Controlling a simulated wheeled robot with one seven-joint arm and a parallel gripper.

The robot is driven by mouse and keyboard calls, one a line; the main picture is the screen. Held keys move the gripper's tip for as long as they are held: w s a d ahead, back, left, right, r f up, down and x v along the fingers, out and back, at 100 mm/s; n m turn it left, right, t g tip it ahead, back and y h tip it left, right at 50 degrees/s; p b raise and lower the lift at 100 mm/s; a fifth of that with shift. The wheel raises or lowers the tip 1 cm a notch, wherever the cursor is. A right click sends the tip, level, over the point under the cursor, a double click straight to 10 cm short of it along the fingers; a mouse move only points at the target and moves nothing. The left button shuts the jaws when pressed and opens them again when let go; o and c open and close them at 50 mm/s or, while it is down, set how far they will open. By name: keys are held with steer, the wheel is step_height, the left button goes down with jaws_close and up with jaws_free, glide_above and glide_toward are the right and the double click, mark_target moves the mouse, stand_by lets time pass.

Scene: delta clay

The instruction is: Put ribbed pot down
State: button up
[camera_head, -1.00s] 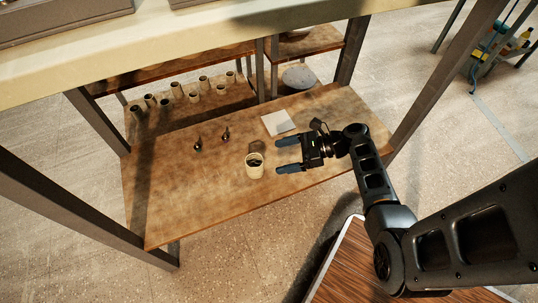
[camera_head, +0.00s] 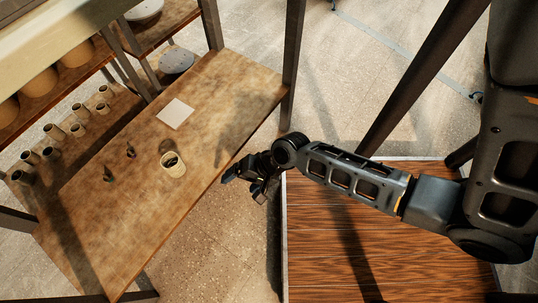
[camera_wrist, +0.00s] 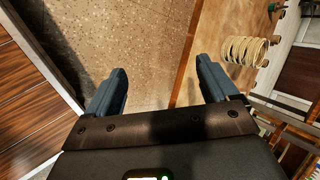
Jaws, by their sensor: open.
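The ribbed pot (camera_head: 174,166) is cream and stands upright on the wooden table (camera_head: 140,215), near its front edge. Something dark shows inside its mouth. In the wrist view the ribbed pot (camera_wrist: 243,51) lies right of the fingers, and its stacked rings show clearly. My gripper (camera_head: 243,183) is open and empty. It is off the table's front edge, to the right of the pot and apart from it. In the wrist view my gripper (camera_wrist: 161,88) has its two blue-grey fingers spread, with only floor and table edge between them.
Two small dark objects, one (camera_head: 108,173) farther left and one (camera_head: 131,151) nearer the pot, stand on the table. A white square sheet (camera_head: 174,113) lies behind the pot. Several small pots stand on boards at the left. A grey disc (camera_head: 176,61) is at the back.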

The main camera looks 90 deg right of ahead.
steer(key=s+a+r+n+t, duration=0.2)
steer(key=r+n, duration=0.4)
steer(key=r, duration=0.4)
steer(key=s+a+r+n+t, duration=0.3)
steer(key=r+n, duration=0.3)
steer(key=r, duration=0.5)
steer(key=s+a+r+n+t, duration=0.2)
steer(key=r+n, duration=0.4)
steer(key=r, duration=0.4)
steer(key=shift+s+a+r+n+t+h, duration=0.3)
steer(key=shift+a+h, duration=0.1)
steer(key=shift+a, duration=0.5)
steer(key=shift+d, duration=0.1)
